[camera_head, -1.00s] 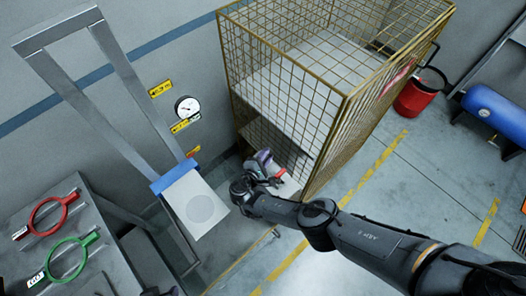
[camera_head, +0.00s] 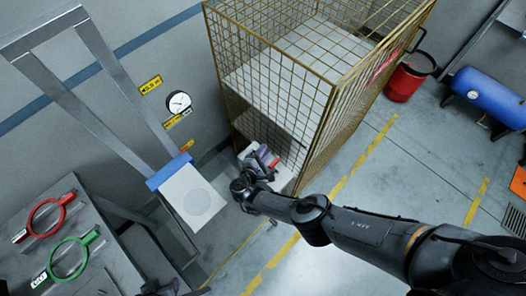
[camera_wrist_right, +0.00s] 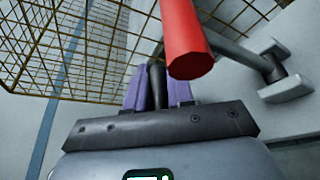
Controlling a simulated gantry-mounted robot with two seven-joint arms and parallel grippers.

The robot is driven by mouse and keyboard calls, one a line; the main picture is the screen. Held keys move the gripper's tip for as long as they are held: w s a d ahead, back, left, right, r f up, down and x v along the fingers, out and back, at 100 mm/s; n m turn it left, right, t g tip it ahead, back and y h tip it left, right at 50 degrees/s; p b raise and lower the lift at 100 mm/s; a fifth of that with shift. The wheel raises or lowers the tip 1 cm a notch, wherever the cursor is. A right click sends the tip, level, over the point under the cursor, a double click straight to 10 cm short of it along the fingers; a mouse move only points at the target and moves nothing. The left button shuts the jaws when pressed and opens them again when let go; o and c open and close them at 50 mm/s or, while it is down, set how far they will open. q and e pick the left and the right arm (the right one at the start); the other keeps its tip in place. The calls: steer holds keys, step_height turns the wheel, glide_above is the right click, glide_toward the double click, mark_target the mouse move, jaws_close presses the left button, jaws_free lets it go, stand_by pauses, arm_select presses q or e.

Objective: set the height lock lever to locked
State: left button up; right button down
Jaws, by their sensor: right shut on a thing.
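My right gripper (camera_head: 262,160) is low beside the front of the wire cage, at the end of the dark arm from the lower right. In the right wrist view its two purple fingers (camera_wrist_right: 156,97) are shut on a dark lever bar (camera_wrist_right: 157,84) that stands between them. A red grip (camera_wrist_right: 186,42) hangs close to the camera, in front of the bar; it also shows as a small red spot at the gripper in the head view (camera_head: 273,163). The lever's base is hidden, and I cannot tell its locked or unlocked position. My left gripper is not in view.
The yellow wire cage (camera_head: 330,110) stands right behind the gripper. A grey pipe and bracket (camera_wrist_right: 286,88) lie close by in the wrist view. A white plate (camera_head: 192,200) on a metal frame stands left. A red bucket (camera_head: 402,84) is at right; the floor between is clear.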

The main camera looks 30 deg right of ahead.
steer(key=c, duration=1.1)
jaws_free()
steer(key=shift+o, duration=0.2)
steer(key=shift+s, duration=0.1)
steer(key=shift+s+a+r, duration=0.1)
steer(key=shift+s+a, duration=0.05)
steer(key=shift+a, duration=0.1)
steer(key=p+v, duration=0.2)
steer(key=v, duration=0.8)
steer(key=shift+p, duration=0.35)
